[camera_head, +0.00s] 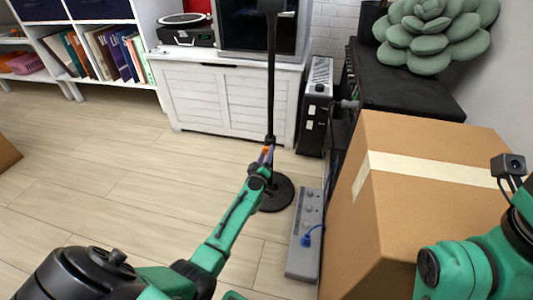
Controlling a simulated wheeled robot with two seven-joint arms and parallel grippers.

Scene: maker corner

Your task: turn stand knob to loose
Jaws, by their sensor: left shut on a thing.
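A black stand (272,85) has a thin upright pole on a round base (279,197) on the floor. My left gripper (267,155) reaches the pole low down, a little above the base. It is shut on the stand knob there, a small part that shows a bit of orange. The gripper and arm hide most of the knob, so I cannot tell which way it is turned. My right arm shows at the right edge, but its gripper is out of view.
A large cardboard box (430,145) stands at the right. A grey power strip (304,255) with a blue plug lies beside the stand. A white cabinet (225,100) is behind the pole. The wooden floor (110,175) at left is clear.

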